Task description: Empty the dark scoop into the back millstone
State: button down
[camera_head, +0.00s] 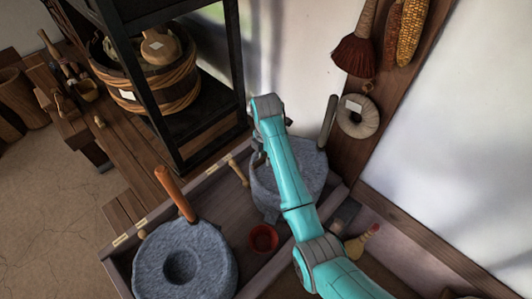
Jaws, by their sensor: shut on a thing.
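The back millstone (313,168) is a round grey stone in the wooden trough, with a dark upright handle (329,121) at its far right side. My teal arm crosses in front of it and hides its middle. My gripper (258,150) shows only as a few dark parts under the arm's end, at the stone's upper left edge. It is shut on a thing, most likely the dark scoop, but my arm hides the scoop. I cannot tell the scoop's tilt or contents. The front millstone (210,262), with a dark central hollow and an orange-brown handle (176,194), stands nearer at lower left.
A red bowl (264,239) sits between the millstones. A small wooden tool (238,172) leans at the trough's left edge. A black shelf frame (231,60) with a wooden tub (155,82) stands at left. Corn cobs (411,30) and a brush (355,53) hang at right.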

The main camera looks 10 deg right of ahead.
jog(key=shift+f, duration=1.8)
jog(key=shift+s, duration=0.1)
jog(key=shift+d+r+t+y, duration=0.1)
jog(key=shift+t+y, duration=0.5)
jog(key=shift+t, duration=0.2)
jog(key=shift+r, duration=0.1)
jog(key=shift+g+h, duration=0.3)
jog(key=shift+g, duration=0.1)
jog(key=shift+f+g+h, duration=0.2)
jog(key=shift+g+h, duration=0.1)
jog(key=shift+g, duration=0.1)
jog(key=shift+r+t+y, duration=0.25)
jog(key=shift+t+y, duration=0.35)
jog(key=shift+t, duration=0.2)
